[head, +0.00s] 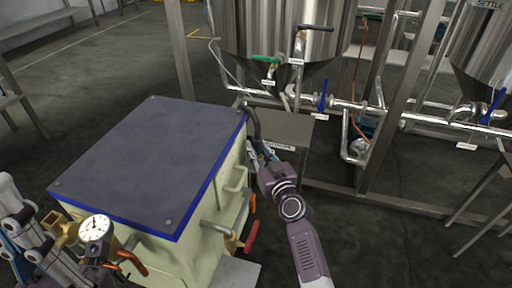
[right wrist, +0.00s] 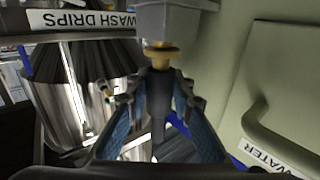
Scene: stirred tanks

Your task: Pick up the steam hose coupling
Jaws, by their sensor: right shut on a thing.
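In the right wrist view, the steam hose coupling (right wrist: 158,95) is a dark grey cylinder with a brass collar (right wrist: 160,56) at its upper end. My right gripper (right wrist: 157,112) is shut on it, with a blue-padded finger on each side. In the head view, my right gripper (head: 257,158) is beside the right side of the pale green cabinet (head: 205,200), below a curved black hose (head: 252,122). The coupling is mostly hidden there. My left gripper (head: 22,232) is at the lower left edge, near a brass fitting; its jaw opening is unclear.
A pressure gauge (head: 95,229) and red-handled valves (head: 252,236) stick out from the cabinet. A small steel table (head: 285,124) labelled WASH DRIPS stands just behind my right gripper. Steel tanks (head: 285,35), pipes and frame legs stand beyond it. Floor is open at the right.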

